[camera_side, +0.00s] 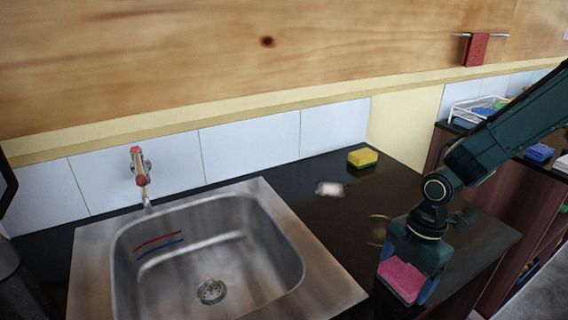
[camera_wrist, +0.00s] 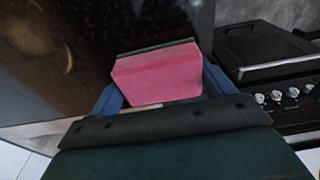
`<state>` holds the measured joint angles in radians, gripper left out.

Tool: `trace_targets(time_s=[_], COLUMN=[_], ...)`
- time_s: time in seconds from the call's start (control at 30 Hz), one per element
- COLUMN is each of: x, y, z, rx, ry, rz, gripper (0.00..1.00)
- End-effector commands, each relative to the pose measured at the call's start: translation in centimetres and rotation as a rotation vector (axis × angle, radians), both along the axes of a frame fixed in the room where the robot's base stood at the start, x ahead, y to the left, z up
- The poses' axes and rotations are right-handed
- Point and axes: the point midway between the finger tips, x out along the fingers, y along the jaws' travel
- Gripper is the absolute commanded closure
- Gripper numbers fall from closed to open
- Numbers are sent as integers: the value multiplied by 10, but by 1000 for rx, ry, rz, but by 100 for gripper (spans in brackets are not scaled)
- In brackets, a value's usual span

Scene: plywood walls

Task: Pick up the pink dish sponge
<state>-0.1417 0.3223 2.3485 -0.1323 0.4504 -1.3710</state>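The pink dish sponge (camera_side: 402,280) is at my gripper (camera_side: 408,285), over the right front part of the dark counter. In the wrist view the pink sponge (camera_wrist: 158,76) sits between the two blue fingers of my gripper (camera_wrist: 160,85), with a dark green layer along its far edge. The fingers lie close along both sides of the sponge and appear to touch it. Whether the sponge rests on the counter or is raised cannot be told.
A steel sink (camera_side: 215,255) with a tap (camera_side: 140,170) is left of my gripper. A yellow-green sponge (camera_side: 362,158) and a small white item (camera_side: 329,189) lie on the counter behind. A stove (camera_wrist: 280,80) is beyond the counter edge in the wrist view.

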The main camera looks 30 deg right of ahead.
Motion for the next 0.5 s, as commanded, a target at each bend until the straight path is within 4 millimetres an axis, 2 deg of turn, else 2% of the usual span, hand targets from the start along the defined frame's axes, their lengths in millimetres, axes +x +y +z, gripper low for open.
trace_targets(time_s=[0.03,0.07,0.13,0.17,0.5], x=[0,0,0,0,0], y=[0,0,0,0,0], z=[0,0,0,0,3], rx=[0,0,0,0,0], ry=[0,0,0,0,-2], rz=[0,0,0,0,0], gripper=[33,39,40,44,44])
